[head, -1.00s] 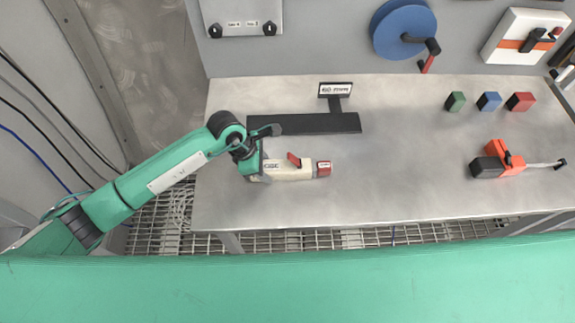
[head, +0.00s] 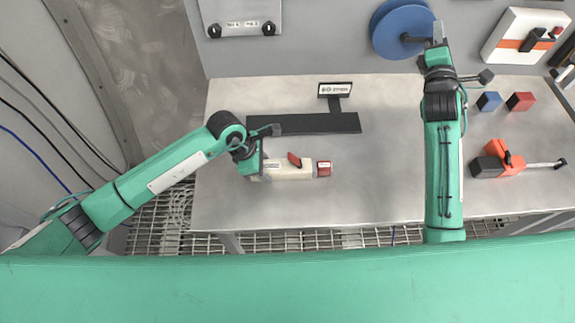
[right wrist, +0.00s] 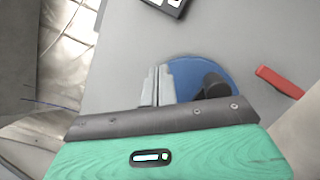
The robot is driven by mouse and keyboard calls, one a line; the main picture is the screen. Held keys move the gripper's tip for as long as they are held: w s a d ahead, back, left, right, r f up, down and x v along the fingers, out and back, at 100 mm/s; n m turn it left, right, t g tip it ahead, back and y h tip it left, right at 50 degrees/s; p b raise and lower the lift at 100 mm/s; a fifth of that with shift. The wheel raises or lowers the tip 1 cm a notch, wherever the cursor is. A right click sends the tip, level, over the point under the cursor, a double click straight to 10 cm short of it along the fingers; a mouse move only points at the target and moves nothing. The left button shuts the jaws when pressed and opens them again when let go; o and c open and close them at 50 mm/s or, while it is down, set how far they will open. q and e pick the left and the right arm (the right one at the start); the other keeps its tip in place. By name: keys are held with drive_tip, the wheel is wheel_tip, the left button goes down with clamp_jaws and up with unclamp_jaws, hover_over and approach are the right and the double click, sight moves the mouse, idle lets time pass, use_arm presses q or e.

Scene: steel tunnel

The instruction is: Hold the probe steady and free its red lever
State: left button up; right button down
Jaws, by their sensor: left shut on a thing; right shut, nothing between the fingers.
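The probe (head: 285,173) is a cream body with a red end cap, lying along the steel table in the head view. Its red lever (head: 294,160) stands up at a tilt from the top of the body. My left gripper (head: 262,170) is shut on the left end of the probe and hides that end. My right gripper (head: 438,33) is raised near the back wall, in front of the blue reel's right edge, far from the probe. In the right wrist view its fingers (right wrist: 160,85) are shut and empty.
The blue reel (head: 395,25) with a dark crank is on the back wall. A black rail (head: 310,124) with a label stand lies behind the probe. Blue (head: 489,101) and red (head: 521,102) blocks and an orange tool (head: 505,162) are at right. The table middle is clear.

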drive_tip(key=s+a+f+n+g+y, duration=0.25)
drive_tip(key=s+a+f, duration=0.35)
drive_tip(key=a+f, duration=0.4)
drive_tip(key=n+g+y, duration=0.3)
drive_tip(key=g+y, duration=0.1)
drive_tip(key=y, duration=0.2)
approach(295, 160)
drive_tip(key=shift+s+a+f+m, duration=0.15)
drive_tip(key=shift+s+a+m, duration=0.1)
drive_tip(key=shift+s+a, duration=0.9)
drive_tip(key=shift+w, duration=0.15)
drive_tip(key=x, duration=1)
drive_tip(key=shift+d, duration=0.1)
